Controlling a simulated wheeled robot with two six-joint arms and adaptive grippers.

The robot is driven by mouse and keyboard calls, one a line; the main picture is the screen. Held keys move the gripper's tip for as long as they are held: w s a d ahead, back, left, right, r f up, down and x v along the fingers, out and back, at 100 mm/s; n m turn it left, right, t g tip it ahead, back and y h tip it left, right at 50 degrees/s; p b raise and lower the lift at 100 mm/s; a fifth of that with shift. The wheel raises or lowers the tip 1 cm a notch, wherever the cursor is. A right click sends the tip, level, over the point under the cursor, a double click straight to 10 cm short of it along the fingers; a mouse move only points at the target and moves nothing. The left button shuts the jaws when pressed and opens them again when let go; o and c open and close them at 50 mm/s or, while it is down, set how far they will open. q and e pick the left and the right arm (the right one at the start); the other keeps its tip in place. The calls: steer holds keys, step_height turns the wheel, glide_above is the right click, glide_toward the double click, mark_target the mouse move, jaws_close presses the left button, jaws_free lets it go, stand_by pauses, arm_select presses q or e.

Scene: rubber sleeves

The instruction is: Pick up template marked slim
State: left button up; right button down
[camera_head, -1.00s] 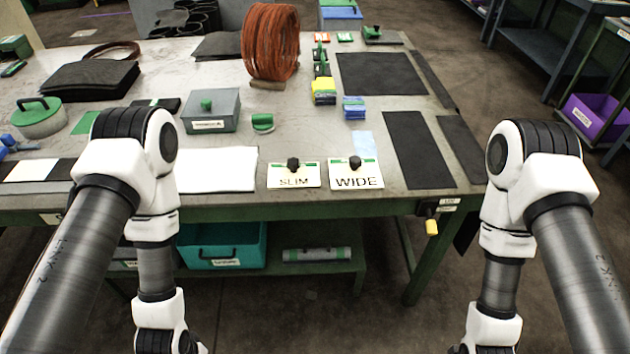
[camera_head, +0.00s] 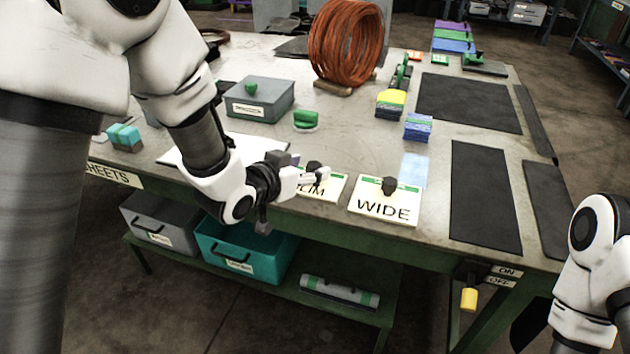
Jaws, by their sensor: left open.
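The slim template (camera_head: 331,188) is a cream plate with a green strip and a black knob (camera_head: 315,169), lying near the table's front edge. Its label is partly covered, with "LIM" showing. I cannot tell whether the fingers touch the knob. The wide template (camera_head: 384,205), with its own black knob, lies just to the right, clear of the gripper. My right arm shows at the lower right edge, but its gripper is out of view.
A white sheet (camera_head: 240,149) lies under and behind my left arm. Dark rubber sheets (camera_head: 483,197) cover the table's right side. A grey box (camera_head: 259,99), a green-handled tool (camera_head: 305,120) and an orange coil (camera_head: 346,42) stand farther back. A teal bin (camera_head: 240,250) sits on the shelf below.

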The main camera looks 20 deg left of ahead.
mark_target(311, 167)
arm_select(q)
steer(key=x, duration=0.3)
steer(key=shift+w+f, duration=0.3)
steer(key=shift+w, duration=0.05)
steer(key=shift+s+a+r, duration=0.1)
steer(key=shift+s+r, duration=0.05)
steer(key=shift+s, duration=0.05)
steer(key=shift+c, duration=0.4)
jaws_close()
